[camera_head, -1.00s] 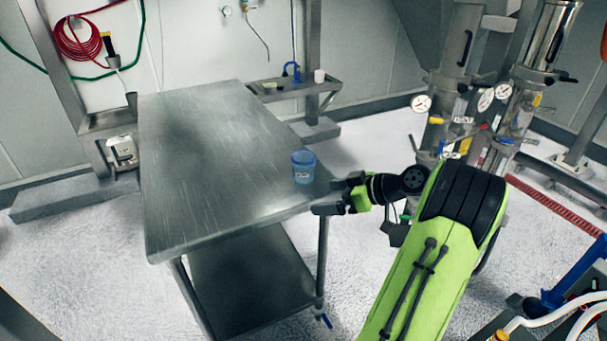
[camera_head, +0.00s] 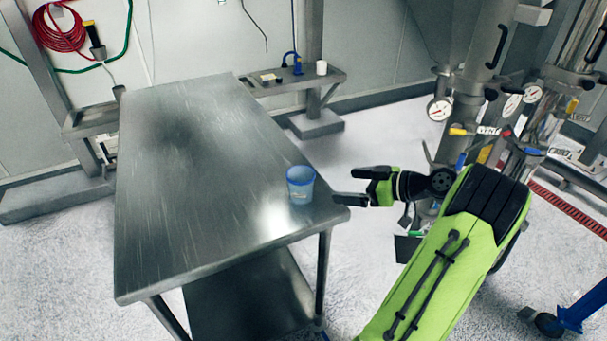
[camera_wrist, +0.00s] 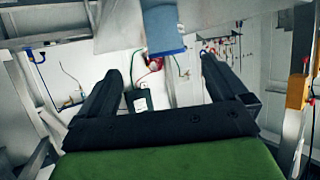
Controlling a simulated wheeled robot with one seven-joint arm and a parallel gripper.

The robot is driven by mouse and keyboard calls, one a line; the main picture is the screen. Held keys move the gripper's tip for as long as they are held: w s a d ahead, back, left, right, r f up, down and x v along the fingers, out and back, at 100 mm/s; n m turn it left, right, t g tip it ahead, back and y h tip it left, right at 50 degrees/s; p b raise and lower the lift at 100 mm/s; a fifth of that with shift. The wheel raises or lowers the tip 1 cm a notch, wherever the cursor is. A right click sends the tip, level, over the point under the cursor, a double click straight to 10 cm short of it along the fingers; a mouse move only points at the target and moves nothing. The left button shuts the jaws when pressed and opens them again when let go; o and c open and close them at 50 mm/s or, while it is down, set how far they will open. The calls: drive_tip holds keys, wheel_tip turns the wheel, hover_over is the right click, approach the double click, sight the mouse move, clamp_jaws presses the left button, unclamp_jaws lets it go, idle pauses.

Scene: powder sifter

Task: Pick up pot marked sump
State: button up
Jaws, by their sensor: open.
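The pot (camera_head: 300,190) is a small translucent tub with a blue rim. It stands upright near the right edge of the steel table (camera_head: 190,160). A pale label patch shows on its side, but I cannot read it. My gripper (camera_head: 352,186) is just right of the pot by the table edge, its two fingers apart and pointing left toward it. Nothing is between the fingers. In the wrist view the pot (camera_wrist: 163,30) shows at the top centre, beyond the spread fingers of my gripper (camera_wrist: 163,82).
A small wall shelf (camera_head: 300,80) holds a white cup (camera_head: 321,67) and a blue item. Metal sifter columns with gauges (camera_head: 439,108) stand at the right. A red hose coil (camera_head: 58,28) hangs at the left. The rest of the tabletop is clear.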

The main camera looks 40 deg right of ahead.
sight(301, 184)
drive_tip(key=b+x, duration=0.1)
drive_tip(key=x, duration=0.4)
drive_tip(key=b+x, duration=0.1)
drive_tip(key=x, duration=0.4)
drive_tip(key=a+b+x, duration=0.1)
drive_tip(key=x, duration=0.4)
drive_tip(key=shift+w+r, duration=0.2)
drive_tip(key=shift+r, duration=0.1)
drive_tip(key=c, duration=1)
